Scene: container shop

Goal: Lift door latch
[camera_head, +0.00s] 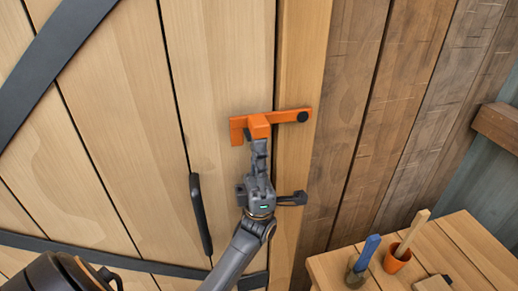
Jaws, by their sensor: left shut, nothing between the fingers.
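The orange latch (292,115) lies nearly level across the seam between the wooden door (215,60) and the post at its right. Its right end has a dark round pivot on the post, and its left end hangs slightly lower over the door. My left gripper (259,143) comes up from below, with its shut fingertips right under the latch's middle block. The fingertips look close to or touching the latch; contact cannot be told for sure. A black door handle (200,213) stands upright on the door, left of my gripper. My right gripper is not in view.
A wooden table (460,255) stands at the lower right. On it are an orange pot (397,259) with a wooden-handled tool and a blue-handled brush (364,258). Dark metal straps (55,50) cross the door. A plank wall (400,110) continues to the right.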

